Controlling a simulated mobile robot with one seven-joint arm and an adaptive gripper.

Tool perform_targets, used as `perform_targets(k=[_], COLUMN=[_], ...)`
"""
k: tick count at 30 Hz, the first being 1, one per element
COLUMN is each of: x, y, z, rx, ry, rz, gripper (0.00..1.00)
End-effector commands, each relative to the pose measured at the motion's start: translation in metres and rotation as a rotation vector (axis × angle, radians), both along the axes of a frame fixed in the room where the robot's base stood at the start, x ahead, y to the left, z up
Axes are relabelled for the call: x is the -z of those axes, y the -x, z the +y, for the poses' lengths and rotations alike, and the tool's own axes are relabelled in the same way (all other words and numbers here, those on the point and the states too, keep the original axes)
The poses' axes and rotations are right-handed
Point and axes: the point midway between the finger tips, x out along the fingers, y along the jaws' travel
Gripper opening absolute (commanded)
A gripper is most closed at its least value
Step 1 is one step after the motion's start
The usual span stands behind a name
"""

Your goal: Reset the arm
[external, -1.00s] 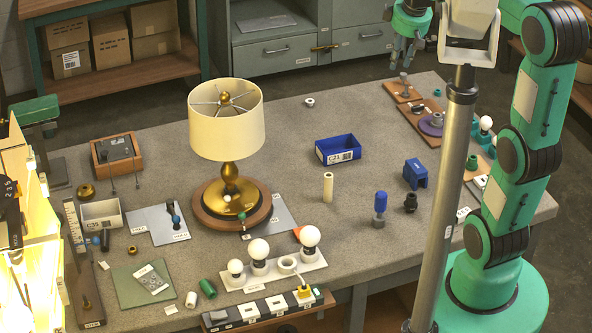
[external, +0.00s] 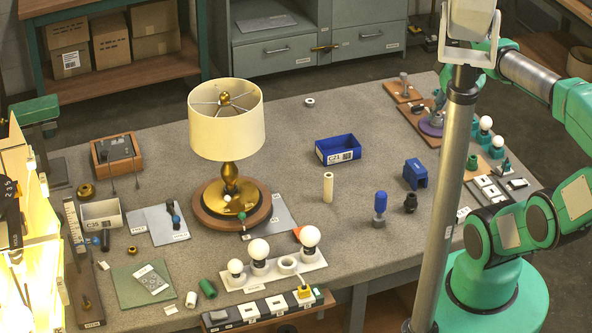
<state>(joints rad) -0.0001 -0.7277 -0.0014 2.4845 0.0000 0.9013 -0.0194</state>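My green arm (external: 575,197) rises from its round green base at the lower right, folds outward to the right edge, then reaches back left along a grey link (external: 525,75). Its wrist passes behind the grey pole and white camera head. What appears to be my gripper (external: 440,97) shows just left of the pole, low near the purple disc (external: 431,126) at the table's right rear. The pole hides much of it, so its opening and any contact with the disc cannot be made out.
A lamp with a cream shade (external: 226,120) stands mid-table. A blue bin (external: 338,149), blue bracket (external: 415,174) and bulb rack (external: 275,275) lie around it. Brown boards with small parts line the right edge. The grey pole (external: 452,190) stands in front of the table's right side.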

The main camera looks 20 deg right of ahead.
Motion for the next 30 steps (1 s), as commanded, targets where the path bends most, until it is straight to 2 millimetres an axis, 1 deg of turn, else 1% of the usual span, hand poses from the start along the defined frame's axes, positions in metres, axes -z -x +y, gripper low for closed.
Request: perform_targets(k=[4,14,17,20,30], x=[0.004,0.004,0.007,0.015,0.057], y=[0.007,0.008,0.008,0.008,0.008], z=[0.0,0.0,0.0,0.0,0.0], rx=[0.016,0.018,0.018,0.018,0.018], ry=[-0.009,-0.009,-0.009,-0.009,-0.009], rz=[-0.006,-0.006,-0.006,-0.006,-0.006], gripper=[0.25,0.25,0.25,0.25,0.25])
